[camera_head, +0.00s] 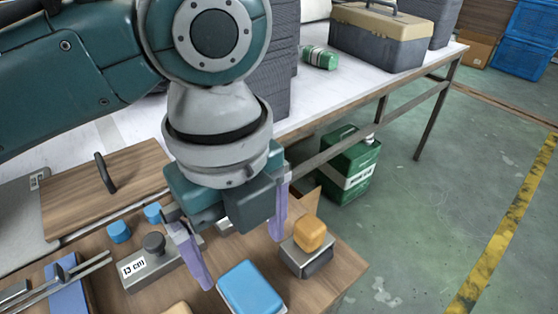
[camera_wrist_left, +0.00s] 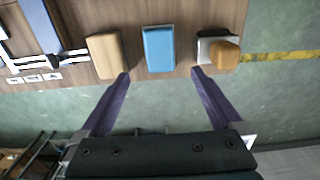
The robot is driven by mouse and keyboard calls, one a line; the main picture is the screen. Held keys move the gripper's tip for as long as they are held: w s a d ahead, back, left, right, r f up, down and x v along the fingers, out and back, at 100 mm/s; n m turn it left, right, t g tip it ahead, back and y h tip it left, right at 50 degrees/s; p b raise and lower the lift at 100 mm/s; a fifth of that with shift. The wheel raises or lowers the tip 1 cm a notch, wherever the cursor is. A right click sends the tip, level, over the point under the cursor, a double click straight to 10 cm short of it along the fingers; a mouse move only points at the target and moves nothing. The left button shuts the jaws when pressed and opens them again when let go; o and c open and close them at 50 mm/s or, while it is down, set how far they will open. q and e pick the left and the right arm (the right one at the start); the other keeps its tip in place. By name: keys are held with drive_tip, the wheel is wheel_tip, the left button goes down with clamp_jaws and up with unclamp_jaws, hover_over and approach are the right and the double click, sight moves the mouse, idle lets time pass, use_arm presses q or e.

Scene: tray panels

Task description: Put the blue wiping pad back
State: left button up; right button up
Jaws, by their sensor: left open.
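The blue wiping pad (camera_head: 250,289) is a rounded blue block lying on the wooden table near its front edge. It also shows in the left wrist view (camera_wrist_left: 158,48), with a wooden block (camera_wrist_left: 104,55) on its left and an orange block (camera_wrist_left: 225,53) on its right. My left gripper (camera_head: 242,263) is open, with its two purple fingers apart and nothing between them. In the left wrist view the fingertips (camera_wrist_left: 160,73) point toward the pad, one to each side of its near end. My right gripper is in neither view.
The orange block (camera_head: 309,234) sits on a grey-and-white base at the table's right. A grey block labelled 13 cm (camera_head: 150,269), blue knobs (camera_head: 119,232) and a blue piece with rods (camera_head: 68,296) lie to the left. A white bench (camera_head: 310,92) stands behind.

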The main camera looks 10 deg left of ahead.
use_arm(q)
drive_tip(key=s+d+n+t+h, duration=0.1)
drive_tip(key=s+d+n+h, duration=0.3)
drive_tip(key=n, duration=0.5)
drive_tip(key=s+a+n+t+y, duration=0.2)
drive_tip(key=s+a+n, duration=0.6)
drive_tip(key=a+n, duration=0.5)
drive_tip(key=shift+a+r+n+t+y, duration=0.2)
drive_tip(key=shift+a+n+t+y, duration=0.1)
drive_tip(key=shift+n+y, duration=0.55)
drive_tip(key=shift+s+r, duration=0.1)
wheel_tip(320, 180, up, 48)
drive_tip(key=p, duration=4.8)
drive_tip(key=shift+r+p, duration=0.15)
drive_tip(key=shift+p, duration=0.25)
drive_tip(key=shift+d, duration=0.1)
